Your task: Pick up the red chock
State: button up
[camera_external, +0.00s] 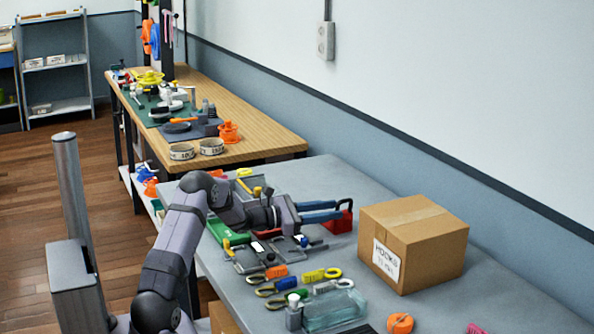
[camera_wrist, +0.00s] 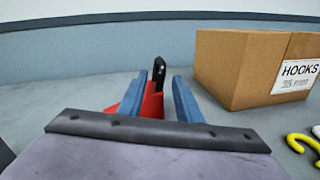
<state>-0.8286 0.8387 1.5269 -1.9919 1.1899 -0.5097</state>
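The red chock (camera_external: 346,222) sits on the grey table by the wall, left of the cardboard box. In the wrist view the red chock (camera_wrist: 152,105) shows between my two blue fingers, and a bit of red also shows left of the left finger. A black upright part (camera_wrist: 158,70) rises at its far side. My gripper (camera_external: 338,210) is low and level, its fingers reaching to the chock and covering part of it. In the wrist view my gripper (camera_wrist: 158,80) is open. Whether a finger touches the chock I cannot tell.
A cardboard box (camera_external: 418,243) labelled HOOKS stands close on the right. Pliers, clamps and other tools (camera_external: 275,275) lie toward the front, with a glass tray (camera_external: 333,310). The wall is behind. A wooden workbench (camera_external: 250,120) with tools stands farther back.

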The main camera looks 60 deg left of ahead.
jog(key=shift+w+d, duration=0.2)
jog(key=shift+w, duration=0.55)
jog(key=shift+w+d, duration=0.15)
jog(key=shift+w, duration=0.55)
grip_shut()
jog(key=shift+r, duration=0.1)
